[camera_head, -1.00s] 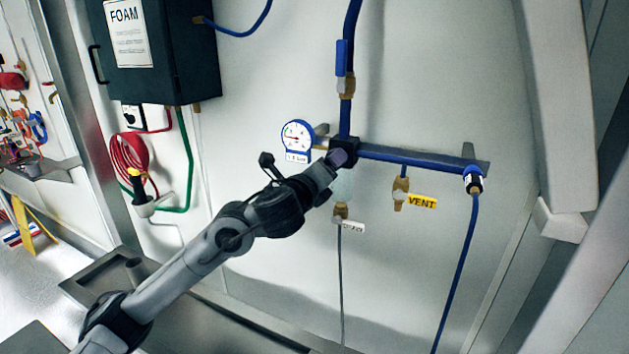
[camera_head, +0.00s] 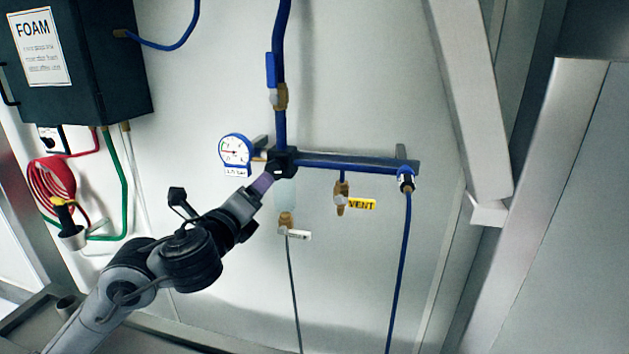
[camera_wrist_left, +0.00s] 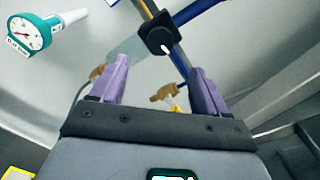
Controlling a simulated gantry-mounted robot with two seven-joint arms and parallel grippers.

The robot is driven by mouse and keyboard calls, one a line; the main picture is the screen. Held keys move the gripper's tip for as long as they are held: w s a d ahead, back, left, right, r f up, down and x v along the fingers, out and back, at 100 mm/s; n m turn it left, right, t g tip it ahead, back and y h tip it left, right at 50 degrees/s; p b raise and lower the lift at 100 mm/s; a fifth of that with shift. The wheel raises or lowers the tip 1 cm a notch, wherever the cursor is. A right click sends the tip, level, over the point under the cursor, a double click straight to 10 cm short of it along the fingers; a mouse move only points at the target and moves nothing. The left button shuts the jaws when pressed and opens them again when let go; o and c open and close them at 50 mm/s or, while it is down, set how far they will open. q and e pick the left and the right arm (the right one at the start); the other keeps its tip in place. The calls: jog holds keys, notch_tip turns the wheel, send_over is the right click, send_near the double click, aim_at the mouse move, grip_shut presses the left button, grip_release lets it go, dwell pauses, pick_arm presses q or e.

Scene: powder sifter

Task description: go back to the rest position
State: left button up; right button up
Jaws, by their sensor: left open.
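My left gripper (camera_head: 264,183) is open, with purple fingers, just below and left of the black block (camera_head: 284,162) where the blue pipes meet. In the left wrist view the two fingers of my gripper (camera_wrist_left: 160,68) stand apart. Nothing is held between them. The black block (camera_wrist_left: 157,34), with a small white mark, lies beyond the fingertips. A clear, pale bowl (camera_head: 286,194) hangs under the block, partly behind the gripper in the head view. My right gripper is not in view.
A round gauge (camera_head: 236,152) is left of the block. The blue horizontal pipe (camera_head: 350,162) carries a brass valve (camera_head: 341,197) with a yellow VENT tag (camera_head: 361,204). A dark FOAM box (camera_head: 110,70) and red coiled hose (camera_head: 50,185) are at left. The wall below the pipe is mostly clear.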

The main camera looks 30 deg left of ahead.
pick_arm(q)
jog(key=s+d+f+g+h+p, duration=0.15)
jog(key=d+f, duration=0.25)
jog(key=f, duration=0.6)
jog(key=s+d+f+n+g+h+p, duration=0.1)
jog(key=s+d+f+g+p, duration=0.25)
jog(key=f, duration=0.55)
jog(key=s+d+f+g+h+p, duration=0.15)
jog(key=d+f, duration=0.25)
jog(key=f, duration=0.6)
jog(key=s+d+f+n+g+p, duration=0.1)
jog(key=s+d+f+n+g, duration=0.2)
jog(key=s+n, duration=0.7)
jog(key=s+d+f+n+g+h+p, duration=0.1)
jog(key=s+f+n+g, duration=0.3)
jog(key=s+n, duration=0.6)
jog(key=shift+s+d+f+p, duration=0.2)
jog(key=shift+s+d+p, duration=0.65)
jog(key=shift+s, duration=0.65)
